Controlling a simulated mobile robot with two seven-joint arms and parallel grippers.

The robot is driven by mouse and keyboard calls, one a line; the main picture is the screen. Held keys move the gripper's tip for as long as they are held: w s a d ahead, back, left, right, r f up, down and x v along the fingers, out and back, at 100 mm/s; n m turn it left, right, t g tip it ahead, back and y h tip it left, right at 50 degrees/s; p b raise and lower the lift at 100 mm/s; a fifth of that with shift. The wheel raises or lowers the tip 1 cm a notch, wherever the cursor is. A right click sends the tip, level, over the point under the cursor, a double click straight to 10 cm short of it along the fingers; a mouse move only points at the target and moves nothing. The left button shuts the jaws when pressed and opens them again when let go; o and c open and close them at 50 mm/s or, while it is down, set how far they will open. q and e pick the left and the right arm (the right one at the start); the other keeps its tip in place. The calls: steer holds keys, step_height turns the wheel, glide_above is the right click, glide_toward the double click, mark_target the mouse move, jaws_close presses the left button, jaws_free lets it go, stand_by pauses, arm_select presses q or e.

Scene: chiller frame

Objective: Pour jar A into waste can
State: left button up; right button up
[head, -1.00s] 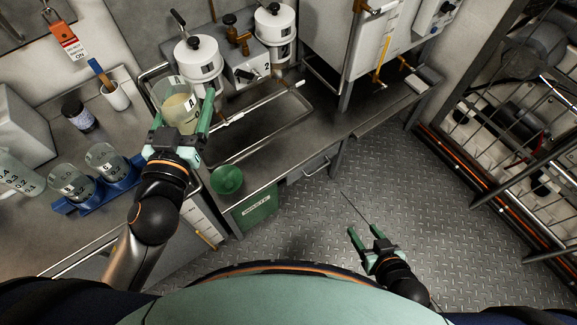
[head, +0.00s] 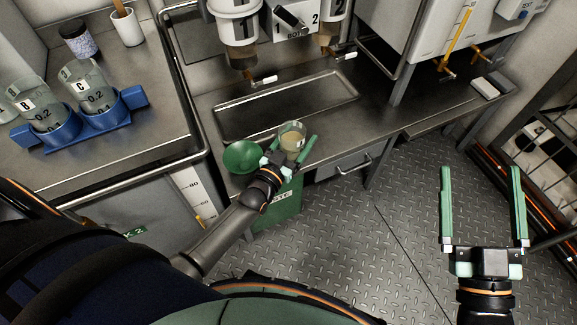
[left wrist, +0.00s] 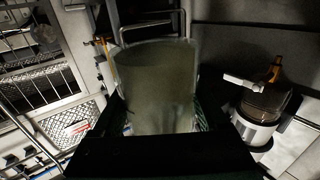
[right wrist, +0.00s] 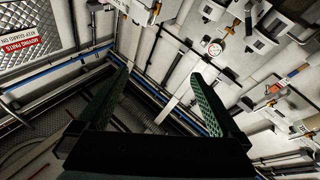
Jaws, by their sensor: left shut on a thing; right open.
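My left gripper (head: 287,153) is shut on jar A (head: 292,137), a clear jar with pale cloudy liquid in its lower part. The jar's letter cannot be read now. The jar also fills the middle of the left wrist view (left wrist: 155,85), between the fingers. In the head view it is close to upright, just right of the green funnel (head: 243,157) on the green waste can (head: 277,205). The arm and gripper hide part of the can. My right gripper (head: 482,205) is open and empty over the floor at the right.
A blue rack (head: 88,134) holding jars stands on the left bench. A steel sink tray (head: 290,105) lies behind the waste can, under white dispensers (head: 236,20). A bench rail (head: 185,60) runs left of the can. The chequered floor (head: 350,235) is clear.

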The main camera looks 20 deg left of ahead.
arm_select(q)
steer(key=f+y+b, duration=0.1)
steer(key=f, duration=0.1)
steer(key=a+f+n+y+b, duration=0.1)
steer(key=f, duration=0.2)
steer(key=a+f+b, duration=0.1)
steer(key=f, duration=0.2)
steer(key=shift+w+a+n+y, duration=0.2)
steer(key=shift+w+n+y, duration=0.1)
steer(key=shift+y, duration=0.1)
steer(key=shift+a+f, duration=0.15)
steer(key=shift+f, duration=0.1)
steer(key=shift+a+y, duration=0.1)
steer(key=shift+y, duration=0.2)
arm_select(e)
steer(key=s+r+n+y, duration=0.1)
steer(key=s+r+n+t+y, duration=0.1)
steer(key=y, duration=0.1)
steer(key=shift+s+a+t, duration=0.3)
steer(key=shift+a, duration=0.1)
